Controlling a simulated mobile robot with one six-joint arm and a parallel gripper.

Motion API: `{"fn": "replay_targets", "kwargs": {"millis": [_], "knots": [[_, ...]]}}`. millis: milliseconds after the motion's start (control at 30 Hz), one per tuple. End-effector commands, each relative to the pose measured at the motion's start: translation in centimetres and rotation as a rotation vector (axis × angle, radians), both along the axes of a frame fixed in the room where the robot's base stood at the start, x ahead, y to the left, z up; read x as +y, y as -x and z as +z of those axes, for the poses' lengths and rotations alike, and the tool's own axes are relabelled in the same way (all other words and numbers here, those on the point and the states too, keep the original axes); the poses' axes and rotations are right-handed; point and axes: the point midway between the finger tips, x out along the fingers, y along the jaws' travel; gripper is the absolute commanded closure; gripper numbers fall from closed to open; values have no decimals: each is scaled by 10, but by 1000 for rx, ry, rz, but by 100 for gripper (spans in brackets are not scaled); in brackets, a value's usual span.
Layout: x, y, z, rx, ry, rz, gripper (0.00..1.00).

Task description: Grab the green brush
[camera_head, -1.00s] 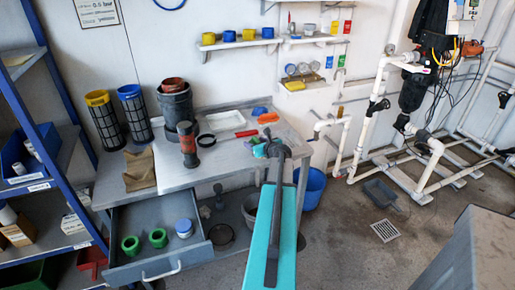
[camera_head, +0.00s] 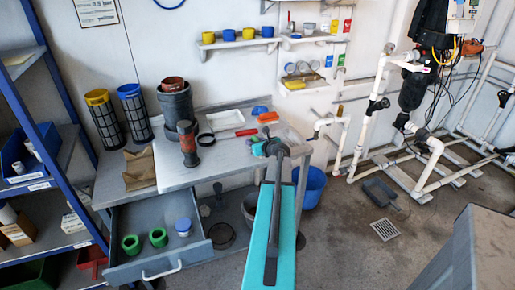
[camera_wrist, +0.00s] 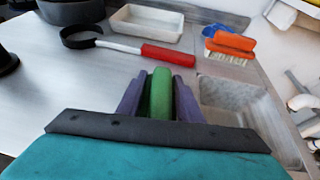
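The green brush (camera_wrist: 160,92) shows in the wrist view as a rounded green piece between the two purple fingers of my gripper (camera_wrist: 161,86). The fingers stand close on both sides of it and look shut on it. Its lower part and any bristles are hidden by the gripper. In the head view my gripper (camera_head: 262,148) is over the right part of the grey bench (camera_head: 215,165), beside the sink recess. The brush can hardly be made out there, and whether it touches the bench is unclear.
An orange brush (camera_wrist: 230,43), a blue item (camera_wrist: 214,30), a red-handled tool (camera_wrist: 168,54) and a white tray (camera_wrist: 147,22) lie beyond the gripper. An open drawer (camera_head: 155,245) juts out below. A blue bucket (camera_head: 310,187) stands right.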

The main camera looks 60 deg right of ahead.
Motion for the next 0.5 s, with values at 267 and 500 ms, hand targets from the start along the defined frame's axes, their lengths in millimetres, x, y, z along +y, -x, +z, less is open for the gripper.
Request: {"fn": "replay_targets", "kwargs": {"millis": [267,500], "knots": [[0,0,0,0,0,1,91],[0,0,9,-1,3,1,91]]}}
